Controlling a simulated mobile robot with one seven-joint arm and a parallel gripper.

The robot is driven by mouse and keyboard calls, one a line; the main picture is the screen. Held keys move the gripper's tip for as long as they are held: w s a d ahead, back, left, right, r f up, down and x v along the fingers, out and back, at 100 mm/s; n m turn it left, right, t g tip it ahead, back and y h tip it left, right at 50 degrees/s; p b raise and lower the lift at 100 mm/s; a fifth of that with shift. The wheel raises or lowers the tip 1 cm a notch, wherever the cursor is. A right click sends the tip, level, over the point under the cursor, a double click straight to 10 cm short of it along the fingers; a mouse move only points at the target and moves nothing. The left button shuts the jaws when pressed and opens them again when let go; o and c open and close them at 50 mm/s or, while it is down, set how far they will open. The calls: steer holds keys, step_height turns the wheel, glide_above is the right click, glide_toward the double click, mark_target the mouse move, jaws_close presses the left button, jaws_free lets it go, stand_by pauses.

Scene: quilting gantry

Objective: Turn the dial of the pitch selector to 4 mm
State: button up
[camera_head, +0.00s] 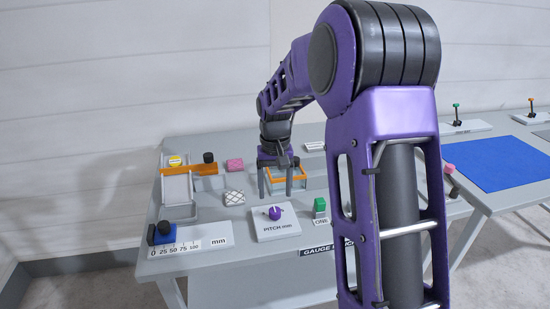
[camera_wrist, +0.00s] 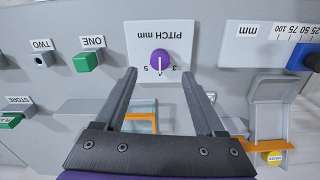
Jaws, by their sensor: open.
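The pitch selector is a pale plate (camera_head: 290,233) marked PITCH mm with a round purple dial (camera_head: 275,213). In the wrist view the plate (camera_wrist: 137,30) appears upside down, and the dial (camera_wrist: 160,59) has a white pointer line aimed at the bottom of the picture. Small numerals flank the pointer's end, seemingly 5 on the left and 3 on the right; I cannot read one at its tip. My gripper (camera_head: 276,193) is open and empty, fingers downward, behind the dial in the head view. In the wrist view its fingertips (camera_wrist: 159,74) are spread either side of the dial, apart from it.
A green block (camera_head: 320,205) by the ONE label stands right of the plate. A mm scale with a blue slider (camera_head: 161,234) lies to the left. An orange-edged tray (camera_head: 316,180) is behind, and a patterned white block (camera_head: 235,197) is behind left.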

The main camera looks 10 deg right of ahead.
step_height(320, 180, up, 10)
steer(key=p, duration=0.1)
stand_by(0.4)
